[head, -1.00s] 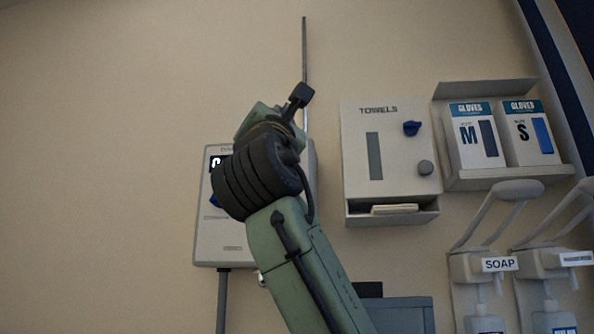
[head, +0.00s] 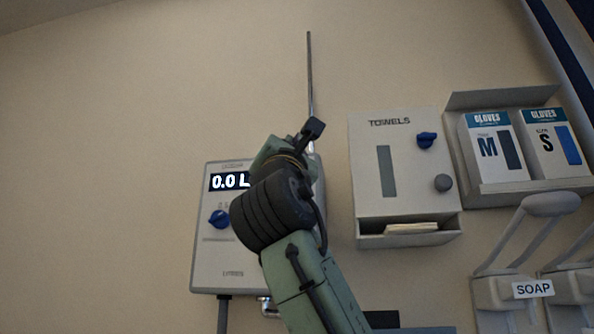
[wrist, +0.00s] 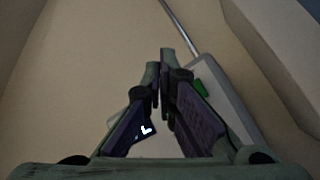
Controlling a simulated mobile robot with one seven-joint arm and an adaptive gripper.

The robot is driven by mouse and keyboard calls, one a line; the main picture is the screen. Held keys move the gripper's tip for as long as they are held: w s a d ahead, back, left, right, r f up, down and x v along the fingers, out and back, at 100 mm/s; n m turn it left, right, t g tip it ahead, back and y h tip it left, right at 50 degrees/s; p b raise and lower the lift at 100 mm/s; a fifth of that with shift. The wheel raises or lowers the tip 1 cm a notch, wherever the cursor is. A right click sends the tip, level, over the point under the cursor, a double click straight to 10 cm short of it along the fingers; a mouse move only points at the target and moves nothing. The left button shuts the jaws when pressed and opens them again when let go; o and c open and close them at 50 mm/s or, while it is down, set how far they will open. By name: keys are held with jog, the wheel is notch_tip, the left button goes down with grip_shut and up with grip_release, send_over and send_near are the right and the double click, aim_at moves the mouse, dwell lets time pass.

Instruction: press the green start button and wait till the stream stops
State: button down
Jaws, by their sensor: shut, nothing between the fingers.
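A pale wall box (head: 213,262) hangs left of centre in the head view. Its display (head: 229,181) reads "0.0 L", cut off by my arm, and a blue knob (head: 218,218) sits below. My arm covers the box's right part. In the wrist view, my gripper (wrist: 160,72) is shut and empty, its fingertips together in front of the box (wrist: 232,112). The green button (wrist: 201,88) shows just right of the fingers, partly hidden; I cannot tell the gap in depth. A lit "L" of the display (wrist: 147,130) shows between the fingers. No stream is visible.
A towel dispenser (head: 365,205) with a blue knob hangs right of the box. Glove boxes (head: 488,148) and a soap dispenser (head: 497,293) are further right. A thin metal rod (head: 310,75) rises above the box. The wall at left is bare.

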jog(key=w+d+p, duration=0.1)
jog(key=w+p, duration=0.1)
jog(key=w, duration=0.5)
jog(key=shift+d+p, duration=0.2)
jog(key=shift+p, duration=0.1)
dwell(1.1)
jog(key=shift+w+p, duration=0.45)
jog(key=shift+w+d+p, duration=0.15)
jog(key=shift+w+p, duration=0.25)
jog(key=shift+w, duration=0.05)
dwell(0.8)
jog(key=shift+s, duration=0.8)
jog(key=shift+s, duration=0.1)
